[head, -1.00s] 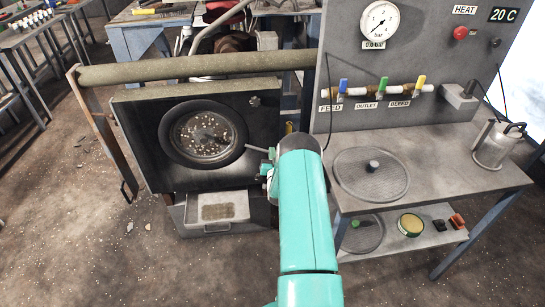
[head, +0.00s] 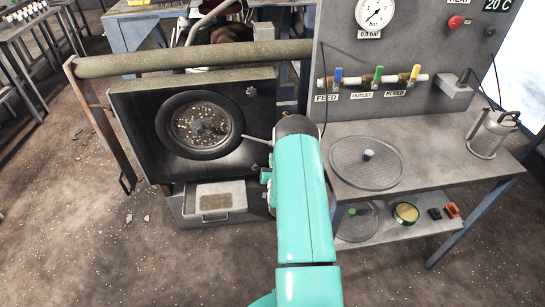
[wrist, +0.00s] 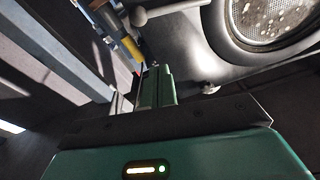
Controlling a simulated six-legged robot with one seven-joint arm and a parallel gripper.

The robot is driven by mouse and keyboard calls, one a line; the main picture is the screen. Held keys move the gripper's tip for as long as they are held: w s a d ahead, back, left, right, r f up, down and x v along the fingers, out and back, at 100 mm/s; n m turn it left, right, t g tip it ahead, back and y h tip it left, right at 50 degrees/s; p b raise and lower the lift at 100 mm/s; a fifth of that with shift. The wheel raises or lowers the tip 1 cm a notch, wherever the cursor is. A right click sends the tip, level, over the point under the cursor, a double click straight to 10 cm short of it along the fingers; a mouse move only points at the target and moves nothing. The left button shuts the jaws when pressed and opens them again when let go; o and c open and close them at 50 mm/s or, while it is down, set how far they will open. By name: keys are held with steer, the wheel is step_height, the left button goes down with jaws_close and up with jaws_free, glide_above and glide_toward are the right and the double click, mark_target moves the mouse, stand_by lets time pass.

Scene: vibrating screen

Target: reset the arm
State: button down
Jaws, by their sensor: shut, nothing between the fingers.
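My teal arm reaches forward in the head view, between the vibrating screen (head: 140,120) and the bench on the right. My gripper (wrist: 155,85) shows in the wrist view with its green fingers together and nothing held between them. In the head view the arm mostly hides it; only small teal parts show at the arm's left edge. In the wrist view the screen's round mesh window (wrist: 268,18) is at the upper right, beyond the fingers. I cannot tell the exact gap between the fingers and the screen's housing.
A metal bench (head: 440,150) on the right carries a round lid (head: 366,165) and a metal canister (head: 493,135). Behind it is a panel with coloured valves and a gauge (head: 374,12). A drawer (head: 216,196) sits below the screen. The floor at lower left is open.

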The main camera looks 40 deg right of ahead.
steer(key=shift+r, duration=0.1)
stand_by(0.3)
steer(key=w+a+r+n+y, duration=0.2)
steer(key=w+a+r+y, duration=0.1)
steer(key=w+r, duration=0.4)
steer(key=a+r+n+g+y, duration=0.3)
steer(key=a+r+y, duration=0.1)
steer(key=a+r, duration=1.3)
steer(key=s+a+r+n+g+y, duration=0.3)
steer(key=s+a+r, duration=0.7)
steer(key=s+a, duration=0.3)
steer(key=s+a+n+g, duration=0.1)
steer(key=s+a+g, duration=0.1)
steer(key=s, duration=0.8)
steer(key=s+a+r+n+g+y, duration=0.1)
steer(key=s+a, duration=0.4)
steer(key=s, duration=0.5)
steer(key=shift+a+r+g, duration=0.15)
steer(key=shift+g, duration=0.35)
